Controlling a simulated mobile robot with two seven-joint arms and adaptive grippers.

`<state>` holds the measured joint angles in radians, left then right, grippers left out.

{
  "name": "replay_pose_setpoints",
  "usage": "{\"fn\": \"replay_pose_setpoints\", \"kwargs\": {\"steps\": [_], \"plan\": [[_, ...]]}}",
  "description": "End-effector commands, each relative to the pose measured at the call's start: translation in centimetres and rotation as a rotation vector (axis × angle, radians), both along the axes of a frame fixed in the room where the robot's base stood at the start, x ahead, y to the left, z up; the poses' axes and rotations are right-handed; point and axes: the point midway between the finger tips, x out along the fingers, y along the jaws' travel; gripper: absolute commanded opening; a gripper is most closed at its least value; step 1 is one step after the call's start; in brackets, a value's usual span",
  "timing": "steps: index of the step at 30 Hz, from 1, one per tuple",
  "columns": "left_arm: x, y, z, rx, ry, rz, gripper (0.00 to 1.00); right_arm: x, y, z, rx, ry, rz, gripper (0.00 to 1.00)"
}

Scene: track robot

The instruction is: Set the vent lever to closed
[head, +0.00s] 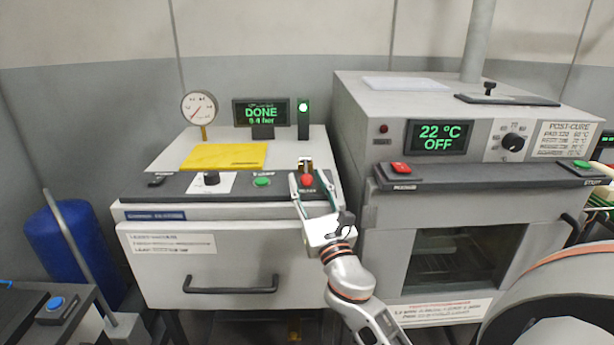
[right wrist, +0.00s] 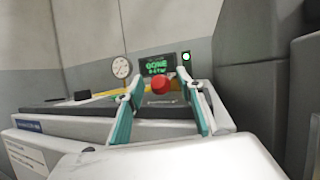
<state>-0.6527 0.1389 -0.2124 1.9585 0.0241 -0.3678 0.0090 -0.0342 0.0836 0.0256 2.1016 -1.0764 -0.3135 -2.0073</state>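A red ball knob (head: 307,180), which looks like the vent lever's handle, stands at the right end of the dark control strip on the left machine. A small upright plate (head: 306,164) is just behind it. My right gripper (head: 305,184) reaches over the strip with its fingers apart, one on each side of the knob. In the right wrist view, the knob (right wrist: 161,84) shows between the two teal-padded fingers (right wrist: 163,100), with visible gaps on both sides. The lever's stem and its set position are hard to make out. My left gripper is not in view.
The strip also holds a green button (head: 262,182) and a black knob (head: 211,178). A gauge (head: 199,108) and a display reading DONE (head: 262,112) stand behind. The post-cure oven (head: 400,130) rises close on the right, with its own ledge (head: 480,174).

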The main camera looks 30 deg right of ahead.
Motion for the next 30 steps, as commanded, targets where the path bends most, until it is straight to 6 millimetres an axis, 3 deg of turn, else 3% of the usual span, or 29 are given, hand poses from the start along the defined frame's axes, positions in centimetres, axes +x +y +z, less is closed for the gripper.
{"fn": "replay_pose_setpoints", "kwargs": {"steps": [12,16,17,30], "plan": [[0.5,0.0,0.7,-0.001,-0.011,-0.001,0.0,0.9,-0.2,0.3,-0.001,0.001,0.0,0.37],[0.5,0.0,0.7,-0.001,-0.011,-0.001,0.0,0.9,-0.2,0.3,0.0,0.001,0.0,0.04],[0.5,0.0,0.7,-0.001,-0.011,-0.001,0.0,0.9,-0.2,0.3,0.0,0.001,0.0,0.0],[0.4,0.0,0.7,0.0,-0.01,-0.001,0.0,1.9,-0.2,0.7,0.0,-0.001,0.0,0.0]]}}
